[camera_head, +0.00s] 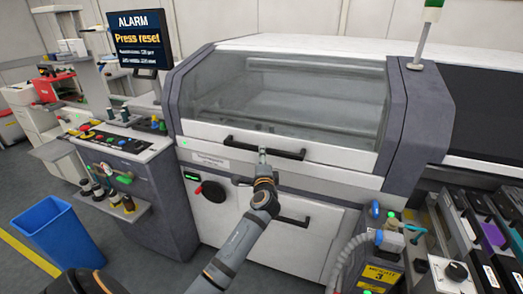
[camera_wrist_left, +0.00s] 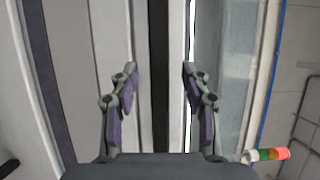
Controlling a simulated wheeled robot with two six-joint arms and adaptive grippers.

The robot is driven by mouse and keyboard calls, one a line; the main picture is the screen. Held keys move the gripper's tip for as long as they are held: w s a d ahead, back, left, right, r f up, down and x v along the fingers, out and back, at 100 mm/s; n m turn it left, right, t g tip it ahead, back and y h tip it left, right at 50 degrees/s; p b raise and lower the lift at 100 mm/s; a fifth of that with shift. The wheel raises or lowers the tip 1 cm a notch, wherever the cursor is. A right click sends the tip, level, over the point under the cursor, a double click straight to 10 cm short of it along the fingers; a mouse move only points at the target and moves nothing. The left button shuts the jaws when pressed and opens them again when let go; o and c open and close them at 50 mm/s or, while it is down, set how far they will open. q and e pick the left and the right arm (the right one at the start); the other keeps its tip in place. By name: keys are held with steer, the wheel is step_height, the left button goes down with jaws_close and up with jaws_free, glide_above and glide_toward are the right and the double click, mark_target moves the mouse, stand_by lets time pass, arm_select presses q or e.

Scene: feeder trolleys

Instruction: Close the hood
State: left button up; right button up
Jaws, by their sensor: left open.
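The hood (camera_head: 290,90) is a grey-framed cover with a clear window on the white machine. It appears down over the machine's front opening; I cannot tell whether it is fully seated. Its black bar handle (camera_head: 240,144) runs across the lower white edge. My left gripper (camera_head: 262,155) is at the middle of this handle. In the left wrist view, the open left gripper (camera_wrist_left: 160,72) has its fingers on either side of a dark bar, the handle (camera_wrist_left: 159,110), with visible gaps to both fingers. My right gripper is not in view.
A screen (camera_head: 140,38) reads "ALARM Press reset". A control panel (camera_head: 120,140) with coloured buttons stands left of the machine. A blue bin (camera_head: 55,235) is on the floor at left. Feeders (camera_head: 485,235) stand at right. A lower black handle (camera_head: 293,221) is on the front panel.

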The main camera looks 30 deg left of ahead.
arm_select(q)
steer(key=x, duration=0.5)
steer(key=shift+w+a, duration=0.2)
steer(key=shift+w, duration=0.1)
steer(key=shift+c, duration=0.4)
steer(key=shift+f, duration=0.1)
jaws_close()
